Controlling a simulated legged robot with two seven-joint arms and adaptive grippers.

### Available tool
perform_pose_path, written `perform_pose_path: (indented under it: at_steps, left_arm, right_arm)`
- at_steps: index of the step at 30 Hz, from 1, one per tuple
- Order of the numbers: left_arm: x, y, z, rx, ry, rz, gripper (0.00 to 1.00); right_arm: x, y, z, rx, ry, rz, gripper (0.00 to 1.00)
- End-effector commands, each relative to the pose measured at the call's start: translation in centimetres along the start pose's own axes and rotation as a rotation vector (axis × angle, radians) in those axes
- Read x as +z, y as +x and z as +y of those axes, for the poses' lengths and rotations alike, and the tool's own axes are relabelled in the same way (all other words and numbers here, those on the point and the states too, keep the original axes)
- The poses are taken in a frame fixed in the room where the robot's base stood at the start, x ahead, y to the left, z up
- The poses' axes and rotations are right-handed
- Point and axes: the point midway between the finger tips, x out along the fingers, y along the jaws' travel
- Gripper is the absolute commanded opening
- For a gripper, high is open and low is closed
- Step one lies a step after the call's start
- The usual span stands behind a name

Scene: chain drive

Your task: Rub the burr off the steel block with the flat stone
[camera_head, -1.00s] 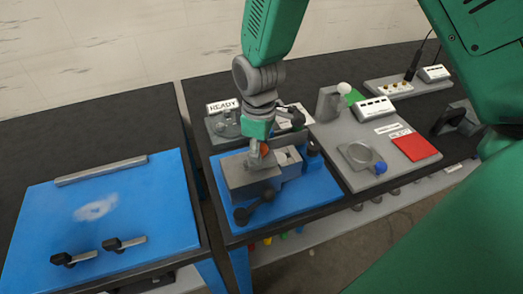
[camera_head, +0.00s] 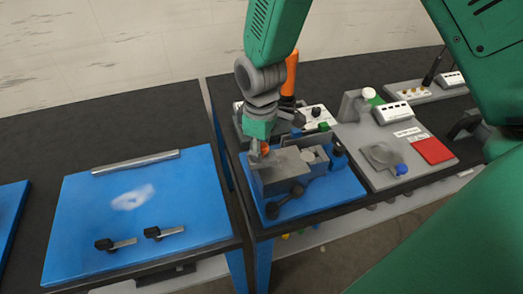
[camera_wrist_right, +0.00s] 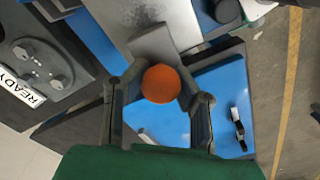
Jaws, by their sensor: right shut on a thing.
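My right gripper (camera_head: 258,154) is shut on an orange round knob (camera_wrist_right: 161,84), which shows between the fingers in the wrist view. It is at the left end of a grey metal block (camera_head: 282,170) in the vise area on the blue mat (camera_head: 335,190). A grey slab (camera_wrist_right: 153,44) lies just beyond the knob in the wrist view. I cannot tell whether it is the flat stone or part of the block. Any contact under the knob is hidden, and no burr can be made out. My left gripper is not in view.
A dark-handled vise lever (camera_head: 284,203) stands in front of the block. An orange-handled tool (camera_head: 290,72) stands behind my wrist. A blue board (camera_head: 195,205) with two black-handled clamps lies left across a gap. A grey plate with a red pad (camera_head: 433,150) is to the right.

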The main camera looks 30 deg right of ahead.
Motion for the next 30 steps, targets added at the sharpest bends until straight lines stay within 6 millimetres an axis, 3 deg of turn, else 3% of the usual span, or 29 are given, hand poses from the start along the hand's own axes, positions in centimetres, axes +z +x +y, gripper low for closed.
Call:
perform_pose_path:
  at_steps: [9,18,30]
  left_arm:
    - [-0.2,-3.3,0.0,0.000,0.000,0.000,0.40]
    - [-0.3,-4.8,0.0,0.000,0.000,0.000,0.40]
    - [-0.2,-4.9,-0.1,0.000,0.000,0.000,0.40]
  right_arm:
    - [0.1,-3.1,0.3,-0.004,0.003,-0.001,0.00]
    - [-0.3,-5.6,0.0,0.000,0.004,-0.002,0.00]
    - [-0.2,-5.8,0.1,-0.001,0.006,-0.003,0.00]
